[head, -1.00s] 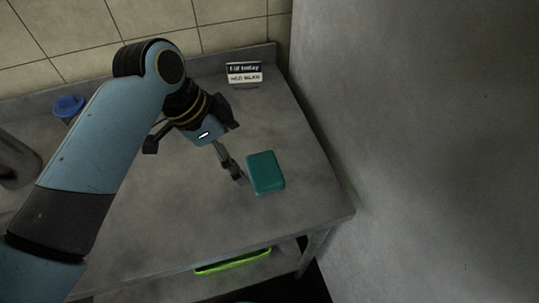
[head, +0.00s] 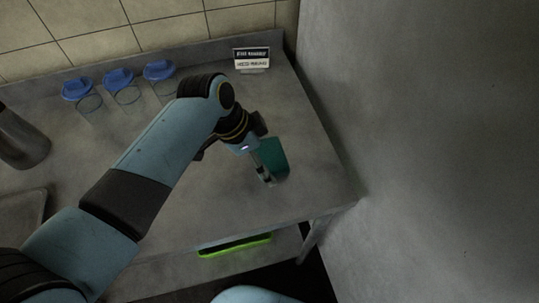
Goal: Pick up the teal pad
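The teal pad (head: 275,155) is a small rounded block on the grey metal table, near its right side. My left gripper (head: 266,178) is at the pad's left side and covers part of it. One finger shows in front of the pad's left edge; the other finger is hidden. I cannot tell whether the fingers touch the pad or how far apart they are. My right gripper is not in view.
Several clear jars with blue lids (head: 122,79) stand at the back left, with a dark metal jug (head: 22,138) at far left. A small sign (head: 252,60) stands behind the pad. A grey wall (head: 420,140) bounds the right. A green-rimmed tray (head: 235,245) lies below.

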